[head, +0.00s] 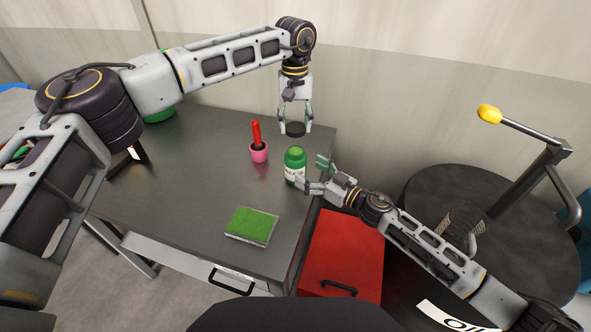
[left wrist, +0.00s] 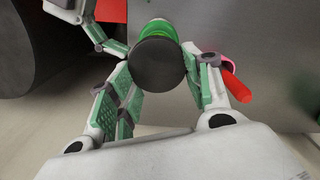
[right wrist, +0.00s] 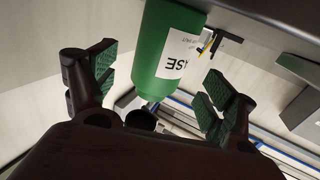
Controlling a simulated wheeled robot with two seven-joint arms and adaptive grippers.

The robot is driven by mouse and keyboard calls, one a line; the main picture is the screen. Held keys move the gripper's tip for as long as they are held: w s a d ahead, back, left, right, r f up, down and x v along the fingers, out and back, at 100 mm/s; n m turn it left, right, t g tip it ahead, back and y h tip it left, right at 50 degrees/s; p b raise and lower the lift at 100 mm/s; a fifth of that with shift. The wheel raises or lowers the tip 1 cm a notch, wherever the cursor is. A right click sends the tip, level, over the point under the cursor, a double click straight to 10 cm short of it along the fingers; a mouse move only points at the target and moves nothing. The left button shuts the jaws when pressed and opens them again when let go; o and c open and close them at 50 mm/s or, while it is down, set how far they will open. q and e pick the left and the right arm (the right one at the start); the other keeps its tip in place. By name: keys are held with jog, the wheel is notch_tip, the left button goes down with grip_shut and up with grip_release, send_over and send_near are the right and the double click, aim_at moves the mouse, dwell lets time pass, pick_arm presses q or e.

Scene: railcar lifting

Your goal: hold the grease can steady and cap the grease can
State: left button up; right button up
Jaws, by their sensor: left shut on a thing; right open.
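The green grease can (head: 294,164) stands upright on the dark table near its right edge, with a white label. My left gripper (head: 295,122) is shut on a black cap (head: 295,129), held in the air behind the can and apart from it. In the left wrist view the cap (left wrist: 158,64) covers part of the can (left wrist: 158,28). My right gripper (head: 313,173) is open beside the can's right side. In the right wrist view the can (right wrist: 165,55) stands between the spread fingers, with no clear contact. I cannot tell whether its mouth is open.
A pink cup (head: 259,153) with a red-handled tool (head: 256,133) stands left of the can. A green pad (head: 252,226) lies near the table's front. A red cabinet (head: 342,252) and a dark drum (head: 460,205) are to the right. The table's middle is clear.

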jog(key=shift+x, duration=3.1)
jog(key=shift+c, duration=0.2)
jog(key=c, duration=1.5)
pick_arm(q)
send_over(295, 148)
jog(key=shift+s+f, duration=0.1)
jog(key=shift+f, duration=2.4)
jog(key=shift+f, duration=0.1)
jog(key=shift+f, duration=0.8)
jog(key=shift+f, duration=0.55)
